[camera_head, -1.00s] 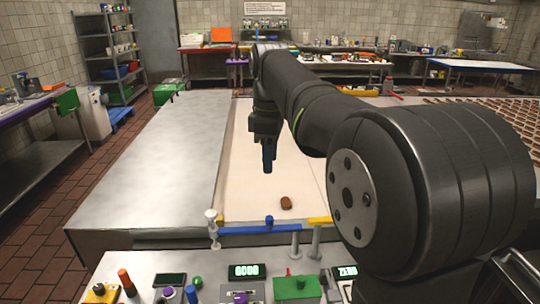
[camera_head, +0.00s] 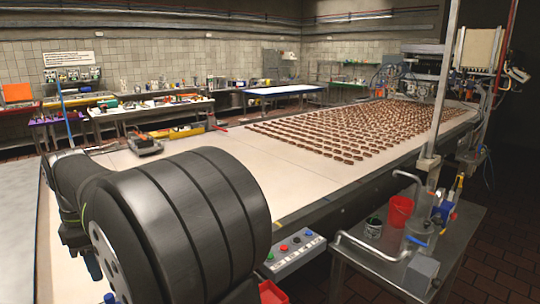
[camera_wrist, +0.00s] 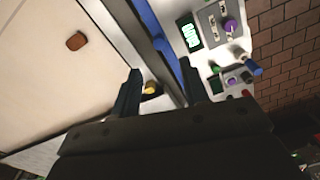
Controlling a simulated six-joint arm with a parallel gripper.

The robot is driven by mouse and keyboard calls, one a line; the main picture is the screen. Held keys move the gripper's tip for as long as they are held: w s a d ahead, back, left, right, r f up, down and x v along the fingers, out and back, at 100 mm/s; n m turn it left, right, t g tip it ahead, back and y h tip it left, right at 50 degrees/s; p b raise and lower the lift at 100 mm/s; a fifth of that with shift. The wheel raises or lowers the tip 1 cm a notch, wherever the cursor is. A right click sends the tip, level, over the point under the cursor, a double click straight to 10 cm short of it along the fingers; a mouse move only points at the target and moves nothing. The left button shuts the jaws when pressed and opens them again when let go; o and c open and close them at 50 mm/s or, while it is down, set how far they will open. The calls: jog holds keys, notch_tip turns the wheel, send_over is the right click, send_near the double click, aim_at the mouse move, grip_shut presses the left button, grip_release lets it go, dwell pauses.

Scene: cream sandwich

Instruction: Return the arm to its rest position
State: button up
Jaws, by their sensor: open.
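My gripper (camera_wrist: 160,72) is open and empty in the wrist view, its two dark fingers apart. It points down past the blue-edged end of the pale belt, with the control panel (camera_wrist: 207,45) beyond the fingers. A single brown biscuit (camera_wrist: 76,41) lies on the belt to the upper left of the fingers, apart from them. In the head view my dark arm fills the lower left, and most of the gripper is hidden behind it or cut off.
Rows of brown biscuits (camera_head: 365,130) cover the far part of the long belt (camera_head: 210,147). A button box (camera_head: 295,253) hangs at the belt's near edge.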

aim_at(109, 295)
notch_tip(109, 295, down, 10)
jog(key=shift+r, duration=0.25)
dwell(0.3)
notch_tip(109, 295, up, 18)
jog(key=f, duration=0.1)
notch_tip(109, 295, down, 17)
jog(key=shift+f, duration=0.1)
jog(key=shift+w+a+m, duration=0.45)
jog(key=shift+w+m, duration=0.05)
jog(key=shift+m, duration=0.5)
